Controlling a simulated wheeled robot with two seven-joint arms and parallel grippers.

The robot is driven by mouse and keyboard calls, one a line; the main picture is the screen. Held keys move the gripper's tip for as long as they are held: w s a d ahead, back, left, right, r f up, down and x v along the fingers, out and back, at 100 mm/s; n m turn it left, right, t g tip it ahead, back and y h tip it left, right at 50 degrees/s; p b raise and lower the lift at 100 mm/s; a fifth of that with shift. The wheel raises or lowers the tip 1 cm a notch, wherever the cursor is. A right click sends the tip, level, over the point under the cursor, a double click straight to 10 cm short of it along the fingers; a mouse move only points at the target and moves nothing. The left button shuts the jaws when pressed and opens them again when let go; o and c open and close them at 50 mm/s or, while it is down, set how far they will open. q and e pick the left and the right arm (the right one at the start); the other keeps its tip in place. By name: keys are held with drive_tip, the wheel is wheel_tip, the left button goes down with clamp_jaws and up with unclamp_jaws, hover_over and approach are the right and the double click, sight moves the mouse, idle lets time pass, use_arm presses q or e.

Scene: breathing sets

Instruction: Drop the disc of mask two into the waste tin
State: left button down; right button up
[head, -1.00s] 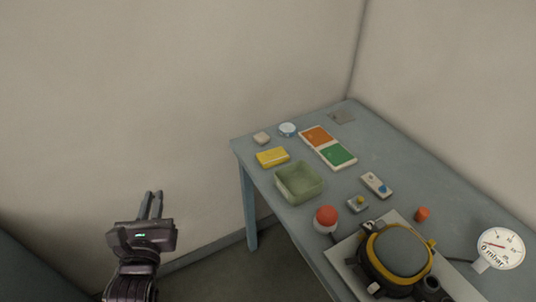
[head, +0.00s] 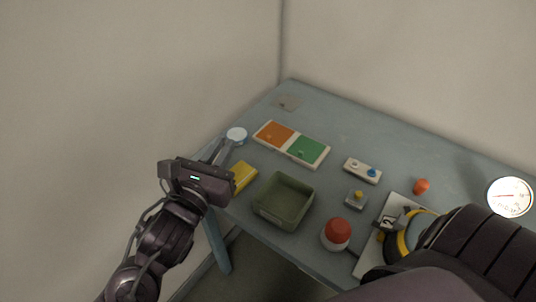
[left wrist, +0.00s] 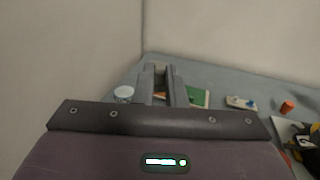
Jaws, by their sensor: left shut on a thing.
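My left gripper (head: 221,149) is at the table's left side, fingers pointing away from me. Its jaws are shut on a small thin thing, probably the disc, which I can hardly make out between the fingertips in the left wrist view (left wrist: 159,73). A round pale tin (head: 236,136), probably the waste tin, stands just beyond the fingertips in the head view. In the left wrist view the tin (left wrist: 124,94) shows left of the fingers. A yellow-and-black mask (head: 396,246) with a "2" label is partly covered by my dark arm. My right gripper is hidden.
A green open tray (head: 284,225) and a yellow block (head: 243,176) lie near the front edge. Walls bound the table.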

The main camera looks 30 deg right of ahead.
use_arm(q)
drive_tip(key=s+d+f+m+g+h+b, duration=0.2)
drive_tip(key=s+d+f+m+g+b, duration=0.1)
drive_tip(key=d+f, duration=0.5)
wheel_tip(320, 180, down, 3)
drive_tip(key=shift+s+d+g+h+b, duration=0.15)
drive_tip(key=shift+s+g+h+b, duration=0.15)
drive_tip(key=shift+s+g+b, duration=0.6)
drive_tip(key=c, duration=1.4)
unclamp_jaws()
drive_tip(key=b+v, duration=0.1)
drive_tip(key=v, duration=0.7)
drive_tip(key=shift+b, duration=0.35)
